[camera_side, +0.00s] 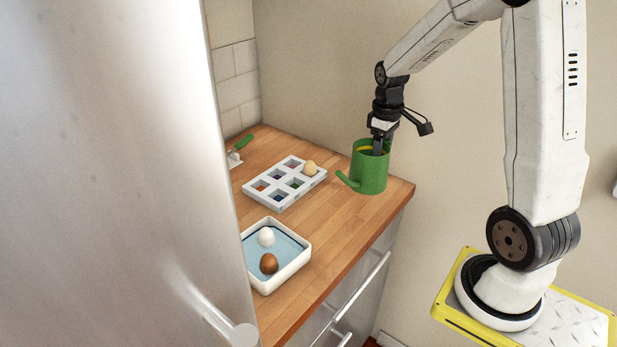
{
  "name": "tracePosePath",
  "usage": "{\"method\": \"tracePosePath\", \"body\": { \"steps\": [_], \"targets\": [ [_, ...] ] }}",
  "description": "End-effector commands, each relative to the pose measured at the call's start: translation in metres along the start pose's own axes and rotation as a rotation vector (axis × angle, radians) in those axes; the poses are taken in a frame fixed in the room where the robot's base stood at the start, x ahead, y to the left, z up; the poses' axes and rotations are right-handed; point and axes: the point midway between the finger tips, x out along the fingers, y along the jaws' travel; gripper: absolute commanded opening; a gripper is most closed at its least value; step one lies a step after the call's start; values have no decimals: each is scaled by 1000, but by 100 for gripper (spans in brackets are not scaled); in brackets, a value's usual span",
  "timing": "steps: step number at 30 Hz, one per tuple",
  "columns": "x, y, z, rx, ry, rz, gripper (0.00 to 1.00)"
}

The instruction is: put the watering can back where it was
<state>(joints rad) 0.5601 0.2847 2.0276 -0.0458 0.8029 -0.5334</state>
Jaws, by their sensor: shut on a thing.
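A green watering can (369,176) with a short spout pointing left is at the right end of the wooden counter. It looks upright. My gripper (378,148) reaches down from above into the can's open top and is shut on it. The fingertips are partly hidden by the can's wall. A bit of yellow shows inside the rim. I cannot tell whether the can's base touches the counter.
A white compartment tray (262,201) with coloured cells and a pale egg (309,168) sits left of the can. A white dish (304,258) holds a white egg (266,237) and a brown egg (269,263). A green-handled tool (244,141) lies at the back. A steel front (120,180) blocks the left.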

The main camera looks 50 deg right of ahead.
Motion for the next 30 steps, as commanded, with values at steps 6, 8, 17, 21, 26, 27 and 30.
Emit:
{"method": "tracePosePath", "body": {
  "steps": [6, 8, 17, 21, 26, 27, 30],
  "targets": [
    [23, 7, -16, -1, -2, -1, 0],
    [29, 8, -20, -1, -2, -1, 0],
    [50, 16, -36, -1, -1, 0, 0],
    [52, 17, -38, -1, 1, 1, 0],
    [53, 17, -38, 0, 1, 0, 0],
    [54, 17, -39, 0, 0, 0, 0],
    [58, 18, -42, 0, 0, 0, 0]
  ]
}}
